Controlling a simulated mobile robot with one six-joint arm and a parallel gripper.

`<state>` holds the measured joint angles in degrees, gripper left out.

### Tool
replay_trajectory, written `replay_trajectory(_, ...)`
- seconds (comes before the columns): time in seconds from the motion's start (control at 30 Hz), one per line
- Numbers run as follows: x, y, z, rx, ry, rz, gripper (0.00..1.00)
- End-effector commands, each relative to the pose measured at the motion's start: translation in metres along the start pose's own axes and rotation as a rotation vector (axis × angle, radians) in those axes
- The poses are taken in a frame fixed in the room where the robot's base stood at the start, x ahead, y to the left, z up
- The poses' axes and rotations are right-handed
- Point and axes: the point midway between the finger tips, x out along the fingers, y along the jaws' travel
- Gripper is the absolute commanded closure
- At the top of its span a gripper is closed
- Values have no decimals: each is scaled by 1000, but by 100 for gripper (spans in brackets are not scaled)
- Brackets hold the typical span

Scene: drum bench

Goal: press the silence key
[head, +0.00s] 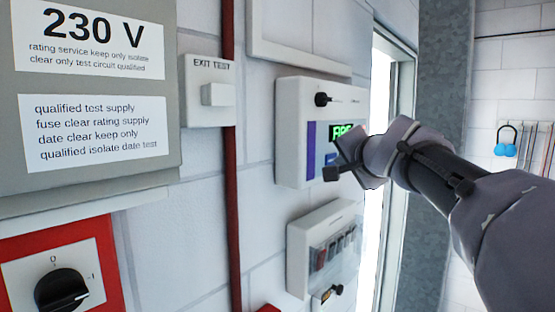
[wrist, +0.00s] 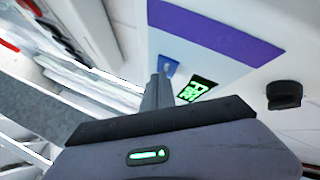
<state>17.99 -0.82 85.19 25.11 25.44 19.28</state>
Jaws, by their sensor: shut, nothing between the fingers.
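A white wall panel (head: 291,140) carries a green-lit display (head: 341,131), a purple stripe (head: 311,147) and a small blue key (head: 331,158) below the display. No lettering on the key is readable, so I cannot confirm it is the silence key. In the wrist view the blue key (wrist: 172,67) shows beside the fingertips, next to the display (wrist: 196,90). My gripper (head: 335,173) is shut and empty in front of the panel's lower part; its fingers (wrist: 161,78) point toward the panel near the key. I cannot tell whether they touch it. My gripper partly hides the panel's right side.
A black knob (head: 322,99) sits at the panel's top. Below is a box with a clear cover (head: 335,245). To the left are an EXIT TEST box (head: 209,90), a dark red pipe (head: 232,190) and a rotary switch (head: 62,290). A doorway edge (head: 385,70) stands right of the panel.

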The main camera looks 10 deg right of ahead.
Motion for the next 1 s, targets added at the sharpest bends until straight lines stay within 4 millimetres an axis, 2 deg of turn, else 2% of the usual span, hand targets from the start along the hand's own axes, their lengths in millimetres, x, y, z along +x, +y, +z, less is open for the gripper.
replay_trajectory(0.47, 3, -2, 2, 1, 0, 0, 100)
replay_trajectory(1.0, -9, 10, -7, 0, 3, 1, 100)
